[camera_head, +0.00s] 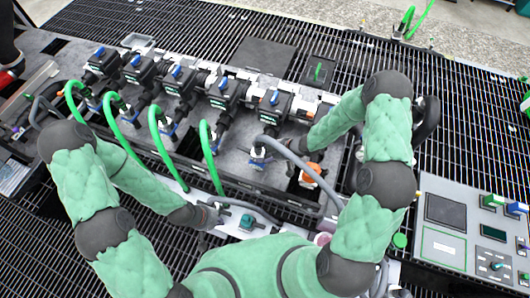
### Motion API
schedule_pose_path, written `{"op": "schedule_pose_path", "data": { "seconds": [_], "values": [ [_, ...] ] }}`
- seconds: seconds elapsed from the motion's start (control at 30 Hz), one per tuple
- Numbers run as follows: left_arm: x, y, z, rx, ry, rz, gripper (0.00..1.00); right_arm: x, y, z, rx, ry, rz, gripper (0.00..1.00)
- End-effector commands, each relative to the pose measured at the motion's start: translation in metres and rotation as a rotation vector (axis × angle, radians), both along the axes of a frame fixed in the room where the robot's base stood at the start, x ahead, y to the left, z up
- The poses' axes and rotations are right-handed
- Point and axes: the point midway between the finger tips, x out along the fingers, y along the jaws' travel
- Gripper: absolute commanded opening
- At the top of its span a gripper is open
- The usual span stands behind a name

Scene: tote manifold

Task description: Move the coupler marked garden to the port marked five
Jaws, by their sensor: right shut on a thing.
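A row of black valve blocks with blue handles and small green labels stands on the manifold (170,118); I cannot read the labels. Green hoses (206,150) run from couplers in front of several valves. The names garden and five are not readable.
A control panel (444,222) with buttons lies at the right. A small tray with a green piece (319,69) is behind the manifold. A teal knob (246,222) is near my left gripper.

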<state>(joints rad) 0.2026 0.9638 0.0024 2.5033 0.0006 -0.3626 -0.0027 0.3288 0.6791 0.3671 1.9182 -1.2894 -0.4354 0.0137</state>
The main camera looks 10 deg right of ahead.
Motion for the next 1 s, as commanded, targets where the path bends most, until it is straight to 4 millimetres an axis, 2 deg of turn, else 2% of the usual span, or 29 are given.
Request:
{"op": "schedule_pose_path", "data": {
  "seconds": [0.4,0.43,0.5,0.87,1.0],
  "values": [
    [0.0,0.0,-0.0025,0.0,0.0,0.0,0.0,0.0006,-0.0001,-0.0034,0.0,-0.001,-0.001,0.0],
    [0.0,0.0,-0.0025,0.0,0.0,0.0,0.0,0.0006,-0.0001,-0.0034,0.0,-0.001,-0.001,0.62],
    [0.0,0.0,-0.0025,0.0,0.0,0.0,0.0,0.0007,-0.0002,-0.0034,0.0,-0.001,-0.001,0.82],
    [0.0001,0.0,-0.0027,0.0,0.0,0.0,0.0,-0.0005,-0.0007,-0.0036,0.0,0.001,-0.001,0.82],
    [0.0001,0.0,-0.0027,0.0,0.0,0.0,0.0,-0.0033,-0.0071,0.0039,-0.001,-0.001,-0.003,0.82]
  ]
}}
